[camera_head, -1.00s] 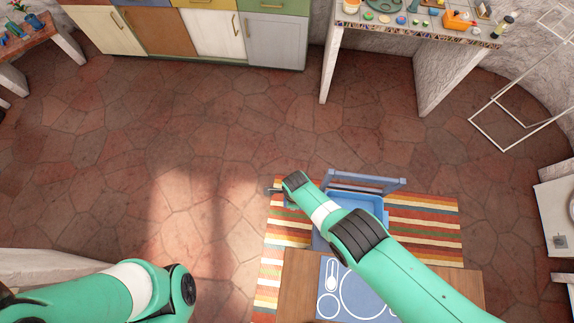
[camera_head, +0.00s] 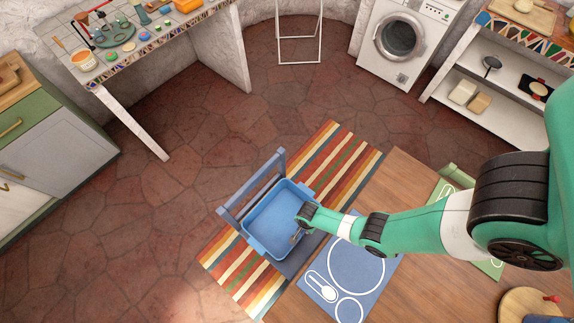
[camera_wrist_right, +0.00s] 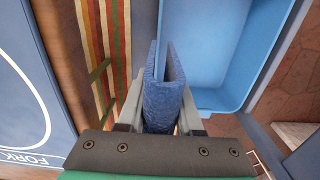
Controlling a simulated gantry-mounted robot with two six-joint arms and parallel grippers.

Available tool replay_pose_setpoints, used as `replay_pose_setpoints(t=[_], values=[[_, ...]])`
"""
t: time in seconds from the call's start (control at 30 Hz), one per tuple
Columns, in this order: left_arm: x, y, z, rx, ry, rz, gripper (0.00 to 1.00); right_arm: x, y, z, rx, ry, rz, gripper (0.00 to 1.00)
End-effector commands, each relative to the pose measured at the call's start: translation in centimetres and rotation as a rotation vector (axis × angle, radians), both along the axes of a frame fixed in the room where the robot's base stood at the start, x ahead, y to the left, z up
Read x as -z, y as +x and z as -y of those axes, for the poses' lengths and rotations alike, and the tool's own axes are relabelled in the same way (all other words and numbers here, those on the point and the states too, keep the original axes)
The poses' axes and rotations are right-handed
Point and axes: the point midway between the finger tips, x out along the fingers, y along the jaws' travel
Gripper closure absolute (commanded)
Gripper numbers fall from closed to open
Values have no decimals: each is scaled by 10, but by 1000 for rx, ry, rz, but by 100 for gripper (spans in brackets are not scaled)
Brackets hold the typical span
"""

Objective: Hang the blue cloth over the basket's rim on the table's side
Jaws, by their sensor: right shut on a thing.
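The blue basket (camera_head: 268,212) sits open on the blue chair at the table's edge. My right gripper (camera_head: 298,236) is over the basket's rim on the table's side. In the right wrist view, my right gripper (camera_wrist_right: 160,122) is shut on the blue cloth (camera_wrist_right: 163,98). The cloth is folded, with two layers parting at its far end. There it lines up with the rim of the basket (camera_wrist_right: 205,55); I cannot tell whether it touches the rim. In the head view the arm mostly hides the cloth. My left gripper is not in view.
The chair (camera_head: 248,186) stands on a striped rug (camera_head: 335,165). The wooden table (camera_head: 410,175) carries a blue placemat (camera_head: 322,300) close to the basket. A washing machine (camera_head: 402,45) and shelves stand at the back right. The tiled floor left of the chair is clear.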

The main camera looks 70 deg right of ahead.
Motion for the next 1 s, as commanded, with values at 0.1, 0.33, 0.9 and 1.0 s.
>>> replay_pose_setpoints(t=[0.1,0.33,0.9,1.0], values=[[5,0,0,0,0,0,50,5,-6,2,-3,-1,2,100],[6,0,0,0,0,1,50,7,-6,2,-4,0,1,100],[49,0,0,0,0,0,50,50,-6,2,-3,0,1,100],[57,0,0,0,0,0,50,58,-6,2,-3,0,0,100]])
